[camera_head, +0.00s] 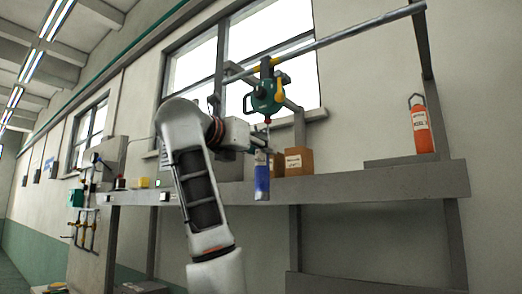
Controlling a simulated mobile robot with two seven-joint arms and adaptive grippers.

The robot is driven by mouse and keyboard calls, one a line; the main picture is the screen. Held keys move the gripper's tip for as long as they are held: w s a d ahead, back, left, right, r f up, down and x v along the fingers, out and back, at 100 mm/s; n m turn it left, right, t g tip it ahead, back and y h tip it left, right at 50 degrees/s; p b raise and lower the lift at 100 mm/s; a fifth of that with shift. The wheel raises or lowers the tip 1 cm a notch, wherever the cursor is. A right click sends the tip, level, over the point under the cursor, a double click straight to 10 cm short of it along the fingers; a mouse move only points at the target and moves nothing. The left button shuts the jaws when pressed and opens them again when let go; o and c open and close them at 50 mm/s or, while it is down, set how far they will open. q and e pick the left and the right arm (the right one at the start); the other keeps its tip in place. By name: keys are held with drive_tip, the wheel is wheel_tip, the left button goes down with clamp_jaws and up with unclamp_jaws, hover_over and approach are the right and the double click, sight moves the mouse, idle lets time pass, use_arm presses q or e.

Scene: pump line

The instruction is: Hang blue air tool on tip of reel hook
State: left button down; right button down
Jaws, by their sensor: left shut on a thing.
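The blue air tool (262,184) hangs upright below my left gripper (260,143), which is shut on its upper end and holds it in front of the shelf edge. A green reel (264,95) with a yellow part hangs from the overhead rail. Its small red and dark hook end (267,122) sits just above my gripper, close to the top of the tool. Whether the tool touches the hook cannot be told, since my gripper hides that spot. My right gripper is not in view.
A grey shelf (360,186) runs across behind the tool, with brown boxes (298,161) just behind it. The overhead rail (350,37) crosses above. Space before the shelf on the right is clear.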

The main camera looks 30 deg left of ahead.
use_arm(q)
drive_tip(key=shift+r, duration=0.1)
idle(0.3)
drive_tip(key=c, duration=1.6)
unclamp_jaws()
drive_tip(key=shift+s, duration=0.1)
drive_tip(key=shift+c, duration=0.2)
drive_tip(key=s, duration=1.2)
drive_tip(key=shift+a, duration=0.25)
